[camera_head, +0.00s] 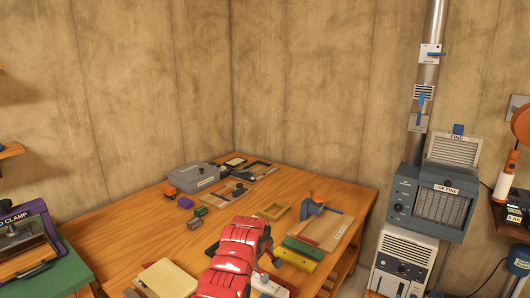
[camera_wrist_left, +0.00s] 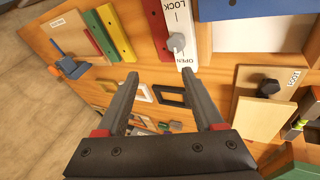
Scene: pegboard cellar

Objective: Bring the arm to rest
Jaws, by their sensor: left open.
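My left arm (camera_head: 232,262) is red and reaches in from the bottom of the head view over the wooden workbench (camera_head: 130,236). Its gripper is mostly hidden behind the arm there. In the left wrist view my left gripper (camera_wrist_left: 160,76) has its two grey fingers spread apart with nothing between them. Below the fingers lie the bench top and a white plate marked LOCK and OPEN (camera_wrist_left: 178,22) with a grey knob (camera_wrist_left: 177,43). The fingers appear apart from the plate, though the exact height is hard to tell. My right gripper is in neither view.
Green (camera_head: 299,246) and yellow bars (camera_head: 294,260), a board with a blue clamp (camera_head: 311,208), a yellow frame (camera_head: 274,211) and a grey case (camera_head: 193,177) lie on the bench. A blue-grey machine (camera_head: 432,204) stands right.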

